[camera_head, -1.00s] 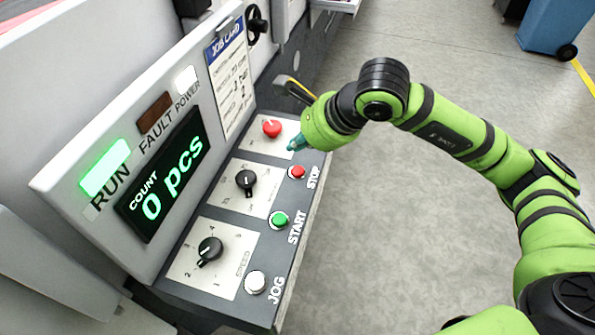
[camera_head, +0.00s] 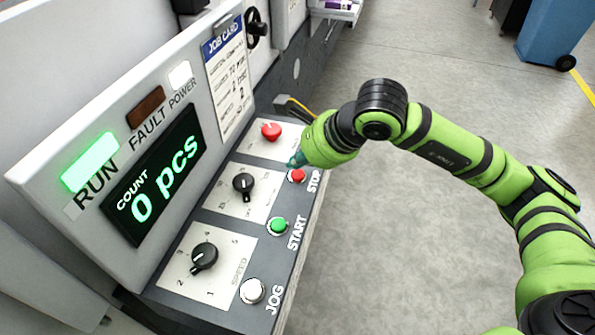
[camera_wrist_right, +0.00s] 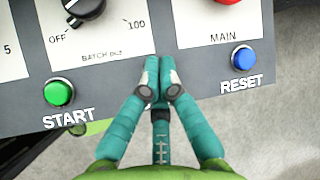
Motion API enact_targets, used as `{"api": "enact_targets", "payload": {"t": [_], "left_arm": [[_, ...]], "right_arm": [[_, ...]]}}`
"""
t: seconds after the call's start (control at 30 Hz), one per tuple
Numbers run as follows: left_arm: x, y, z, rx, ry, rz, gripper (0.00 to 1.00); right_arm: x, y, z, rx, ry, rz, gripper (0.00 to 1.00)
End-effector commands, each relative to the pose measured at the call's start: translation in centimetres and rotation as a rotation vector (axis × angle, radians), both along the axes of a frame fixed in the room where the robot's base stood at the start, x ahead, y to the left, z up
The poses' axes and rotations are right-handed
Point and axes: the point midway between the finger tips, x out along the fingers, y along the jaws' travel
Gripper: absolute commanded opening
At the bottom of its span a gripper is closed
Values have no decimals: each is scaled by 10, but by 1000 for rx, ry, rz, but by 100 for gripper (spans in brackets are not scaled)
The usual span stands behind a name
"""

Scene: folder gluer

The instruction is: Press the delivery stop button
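The red STOP button (camera_head: 297,175) sits on the right edge of the slanted control panel, above the green START button (camera_head: 278,226). My right gripper (camera_head: 293,161) is just above the STOP button in the head view, its teal fingertips close to it. I cannot tell whether they touch. In the right wrist view the two teal fingers (camera_wrist_right: 160,68) meet at their tips, shut and empty. They lie between the green START button (camera_wrist_right: 58,93) and the blue RESET button (camera_wrist_right: 243,57). The STOP button is hidden there, and the RESET button is hidden in the head view. My left gripper is out of view.
A larger red knob (camera_head: 271,131) stands left of and above my fingertips. Black dials (camera_head: 204,256) and a white JOG button (camera_head: 252,291) are lower on the panel. The green RUN lamp (camera_head: 90,162) is lit; the count display (camera_head: 156,178) reads 0 pcs. Open floor lies right.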

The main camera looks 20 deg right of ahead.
Motion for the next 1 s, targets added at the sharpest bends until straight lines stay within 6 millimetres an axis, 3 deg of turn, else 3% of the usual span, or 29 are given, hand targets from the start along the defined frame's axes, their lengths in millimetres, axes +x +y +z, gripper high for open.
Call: {"api": "enact_targets", "payload": {"t": [0.73, 1.0], "left_arm": [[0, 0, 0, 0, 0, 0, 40], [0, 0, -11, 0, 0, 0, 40]], "right_arm": [[0, 0, 0, 0, 0, 0, 0], [0, 0, -7, 1, -1, 0, 0]]}}
